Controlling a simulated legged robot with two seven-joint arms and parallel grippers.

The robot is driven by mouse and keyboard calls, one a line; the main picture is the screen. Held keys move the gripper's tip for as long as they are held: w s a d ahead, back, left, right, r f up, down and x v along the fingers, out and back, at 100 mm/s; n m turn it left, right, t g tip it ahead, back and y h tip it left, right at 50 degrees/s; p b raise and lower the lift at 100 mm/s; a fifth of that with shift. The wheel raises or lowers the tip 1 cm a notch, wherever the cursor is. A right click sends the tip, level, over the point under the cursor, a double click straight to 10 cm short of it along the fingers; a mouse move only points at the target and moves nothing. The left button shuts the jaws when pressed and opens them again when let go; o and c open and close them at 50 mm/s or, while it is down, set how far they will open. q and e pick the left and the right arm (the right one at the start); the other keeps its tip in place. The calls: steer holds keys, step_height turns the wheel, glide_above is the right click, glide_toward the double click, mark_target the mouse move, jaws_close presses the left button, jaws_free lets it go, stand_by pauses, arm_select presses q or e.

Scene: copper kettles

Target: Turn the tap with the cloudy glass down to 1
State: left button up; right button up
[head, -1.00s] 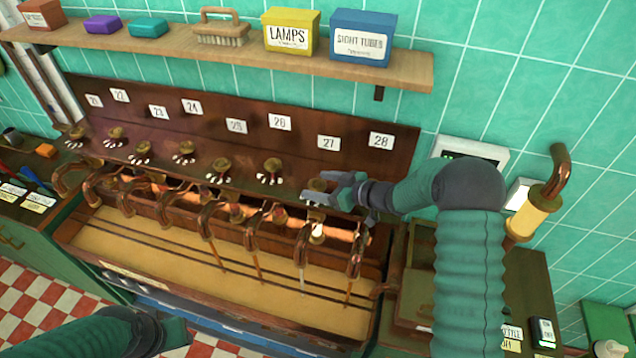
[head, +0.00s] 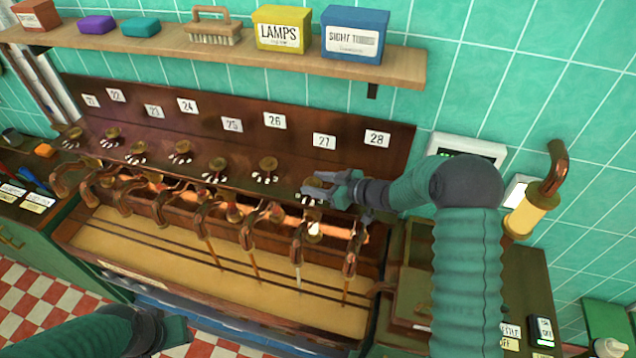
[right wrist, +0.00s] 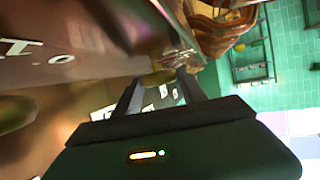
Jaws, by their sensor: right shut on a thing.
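A pale, whitish sight glass (head: 315,230) sits on the spout below the plate marked 27 (head: 324,141); the other glasses I can make out look orange. A pale stream (head: 299,278) falls from one of the right-hand spouts. My right gripper (head: 318,186) is at the knob below plate 27, shut on it. The gripper hides most of this knob and its number marks, so the setting cannot be read. In the right wrist view a brassy knob (right wrist: 158,78) shows at the fingertips. My left arm shows at the bottom left; its jaws are unclear.
Other brass knobs, such as the one below 26 (head: 268,165), line the sloping panel to the left. Copper spouts stand over a tan trough (head: 150,255). A shelf (head: 400,75) with boxes hangs above. A copper pipe with a yellow collar (head: 527,217) is right of my arm.

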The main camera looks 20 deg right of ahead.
steer(key=shift+f+h, duration=0.1)
steer(key=shift+h, duration=0.2)
steer(key=shift+s+f+m+h+b, duration=0.1)
steer(key=shift+m+h+b, duration=0.2)
steer(key=shift+m+b, duration=0.25)
steer(key=m+h+b, duration=0.1)
steer(key=b, duration=0.1)
steer(key=m+t+h+b, duration=0.1)
steer(key=h+b, duration=0.1)
steer(key=b, duration=0.1)
steer(key=m+t+h+b, duration=0.1)
steer(key=m+b, duration=0.1)
steer(key=shift+s+a+f, duration=0.15)
steer(key=shift+a+f, duration=0.05)
steer(key=shift+a, duration=0.15)
steer(key=shift+r+m+t+h+b, duration=0.25)
steer(key=shift+m+h+b, duration=0.3)
steer(key=shift+h+b, duration=0.3)
arm_select(q)
steer(key=s+x, duration=0.2)
steer(key=x, duration=0.7)
steer(key=shift+a+f, duration=0.2)
steer(key=shift+f, duration=0.35)
